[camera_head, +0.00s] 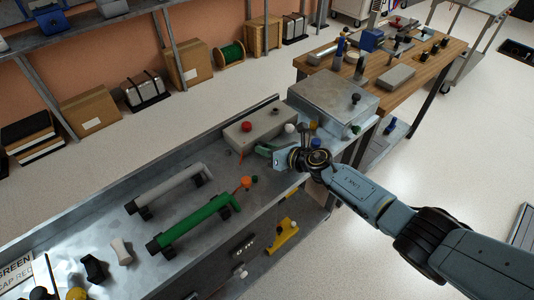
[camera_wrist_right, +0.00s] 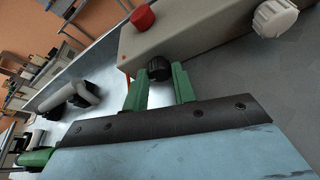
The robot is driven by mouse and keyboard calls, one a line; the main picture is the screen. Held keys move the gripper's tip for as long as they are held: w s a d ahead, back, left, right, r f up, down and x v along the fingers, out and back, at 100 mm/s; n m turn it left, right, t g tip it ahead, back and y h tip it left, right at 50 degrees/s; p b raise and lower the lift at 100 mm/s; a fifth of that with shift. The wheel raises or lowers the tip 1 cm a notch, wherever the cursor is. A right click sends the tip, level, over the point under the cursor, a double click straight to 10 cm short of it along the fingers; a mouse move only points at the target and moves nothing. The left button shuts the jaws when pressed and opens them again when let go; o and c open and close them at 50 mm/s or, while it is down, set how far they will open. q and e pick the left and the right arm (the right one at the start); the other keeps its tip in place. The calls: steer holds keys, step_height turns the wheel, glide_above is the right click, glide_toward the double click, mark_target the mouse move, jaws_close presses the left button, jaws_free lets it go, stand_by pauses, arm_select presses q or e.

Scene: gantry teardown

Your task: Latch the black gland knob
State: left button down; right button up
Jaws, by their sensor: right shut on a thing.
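The black gland knob (camera_wrist_right: 159,67) is on the front face of a beige-grey box (camera_wrist_right: 205,28), seen in the right wrist view. The green fingers of my right gripper (camera_wrist_right: 158,80) are on either side of the knob, shut on it. In the head view my right gripper (camera_head: 266,149) reaches the front of the box (camera_head: 262,126) from the right. The knob cannot be made out there. A red knob (camera_wrist_right: 142,18) and a white knob (camera_wrist_right: 275,17) are on the same box. My left gripper is out of view.
A grey pipe (camera_head: 170,187) and a green pipe (camera_head: 195,222) lie on the metal bench left of the gripper. A larger grey box (camera_head: 333,98) stands to the right. An orange knob (camera_head: 246,182) sits near the bench's front. Open floor lies beyond the bench.

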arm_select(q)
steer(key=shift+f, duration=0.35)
arm_select(e)
steer(key=shift+f+m, duration=0.1)
steer(key=shift+m, duration=0.3)
steer(key=o, duration=1)
steer(key=shift+d, duration=0.1)
steer(key=shift+s+d+r, duration=0.2)
steer(key=shift+d+r, duration=0.05)
steer(key=p+v, duration=0.4)
steer(key=v, duration=0.7)
steer(key=shift+s+d, duration=0.2)
steer(key=shift+d, duration=0.15)
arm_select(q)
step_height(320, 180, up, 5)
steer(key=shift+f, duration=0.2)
arm_select(e)
steer(key=shift+s+d+r, duration=0.2)
steer(key=shift+s+d, duration=0.1)
